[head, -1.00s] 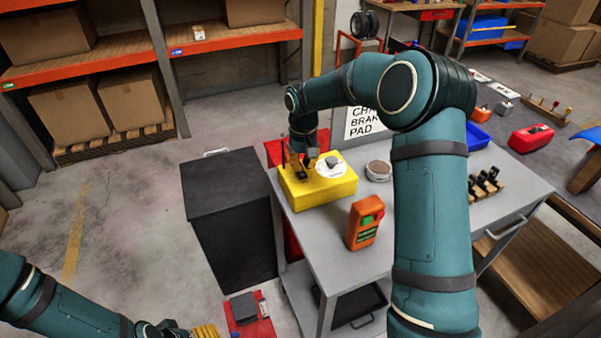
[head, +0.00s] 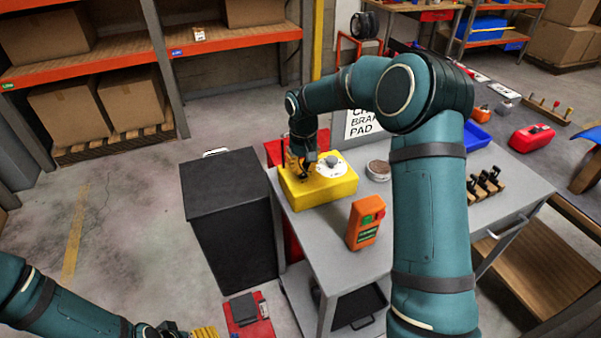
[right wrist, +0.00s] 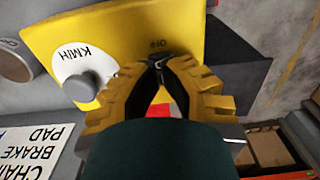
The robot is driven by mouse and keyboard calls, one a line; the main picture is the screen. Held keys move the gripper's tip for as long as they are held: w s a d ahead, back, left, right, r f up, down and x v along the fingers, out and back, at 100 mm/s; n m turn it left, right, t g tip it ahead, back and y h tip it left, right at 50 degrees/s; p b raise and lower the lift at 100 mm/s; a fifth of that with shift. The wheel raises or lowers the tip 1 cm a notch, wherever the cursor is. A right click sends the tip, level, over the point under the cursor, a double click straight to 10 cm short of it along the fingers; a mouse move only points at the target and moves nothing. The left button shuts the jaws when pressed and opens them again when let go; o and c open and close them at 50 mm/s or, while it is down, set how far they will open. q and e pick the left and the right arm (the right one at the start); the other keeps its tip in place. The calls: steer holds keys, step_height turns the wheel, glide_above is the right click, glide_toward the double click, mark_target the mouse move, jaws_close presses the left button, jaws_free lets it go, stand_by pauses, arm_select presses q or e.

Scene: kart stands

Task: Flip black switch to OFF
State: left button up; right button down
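A yellow box (head: 335,190) stands on the grey cart top. It carries a round white dial (head: 331,167) with a grey knob and KM/H lettering; the dial also shows in the right wrist view (right wrist: 85,78). My right gripper (head: 303,172) points down at the left part of the box. The black switch is not clearly visible; the fingers cover that spot. My left gripper (head: 205,332) is cut off at the bottom edge.
An orange device (head: 365,222) with red and green parts stands in front of the box. A round tin (head: 378,171) is right of it. A black cabinet (head: 230,225) is beside the cart. A sign (head: 364,122) stands behind.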

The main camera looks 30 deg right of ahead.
mark_target(303, 175)
steer(key=shift+f+b, duration=0.6)
steer(key=shift+f, duration=0.5)
stand_by(0.5)
steer(key=shift+r, duration=0.15)
steer(key=shift+r+p, duration=0.45)
steer(key=shift+p, duration=0.1)
steer(key=shift+r+p, duration=2.1)
steer(key=shift+r, duration=0.9)
